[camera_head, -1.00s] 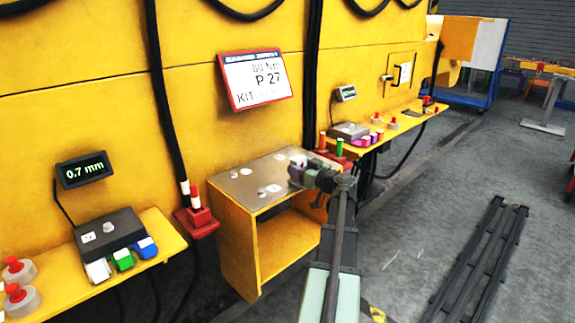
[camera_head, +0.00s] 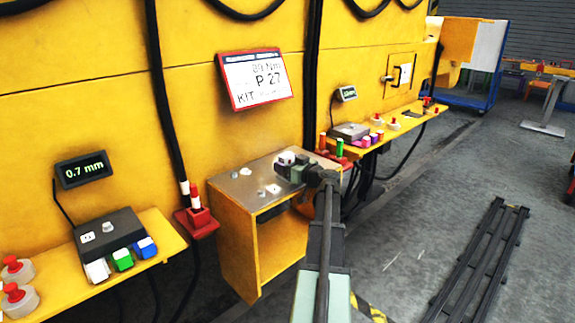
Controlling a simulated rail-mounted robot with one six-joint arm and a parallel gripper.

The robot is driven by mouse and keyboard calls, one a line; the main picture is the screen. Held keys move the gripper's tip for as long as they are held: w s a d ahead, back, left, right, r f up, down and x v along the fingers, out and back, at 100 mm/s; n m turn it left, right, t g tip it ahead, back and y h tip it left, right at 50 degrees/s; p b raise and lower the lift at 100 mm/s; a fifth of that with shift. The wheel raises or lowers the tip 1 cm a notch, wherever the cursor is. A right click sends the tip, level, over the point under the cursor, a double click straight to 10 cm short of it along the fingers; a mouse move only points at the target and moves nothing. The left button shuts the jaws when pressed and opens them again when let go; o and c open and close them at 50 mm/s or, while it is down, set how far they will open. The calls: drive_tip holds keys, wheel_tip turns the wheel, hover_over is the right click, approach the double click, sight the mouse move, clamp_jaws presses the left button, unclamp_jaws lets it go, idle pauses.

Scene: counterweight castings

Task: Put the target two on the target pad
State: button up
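Several small pale pieces or marks lie on the grey metal top (camera_head: 252,203) of a yellow stand; a few show clearly, one (camera_head: 273,190) near the front and one (camera_head: 245,171) near the back left. I cannot tell which is target two or which is the target pad. My gripper (camera_head: 287,163) is over the back right part of this top. A pale rounded piece (camera_head: 286,158) shows at its tip; whether it is gripped or only behind the fingers is unclear. The fingers are too small to read, and my arm hides the right part of the top.
A left yellow shelf (camera_head: 165,236) carries a dark box (camera_head: 108,232), coloured blocks and red-topped pieces. A right shelf (camera_head: 398,131) carries similar items. Red holders (camera_head: 197,222) stand beside the metal top. A dark rack (camera_head: 480,265) lies on the floor at right.

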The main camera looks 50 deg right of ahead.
drive_tip(key=shift+o, duration=0.2)
drive_tip(key=s+a, duration=0.1)
drive_tip(key=s, duration=0.9)
drive_tip(key=shift+s+a, duration=0.25)
drive_tip(key=shift+s, duration=0.1)
drive_tip(key=shift+o, duration=0.5)
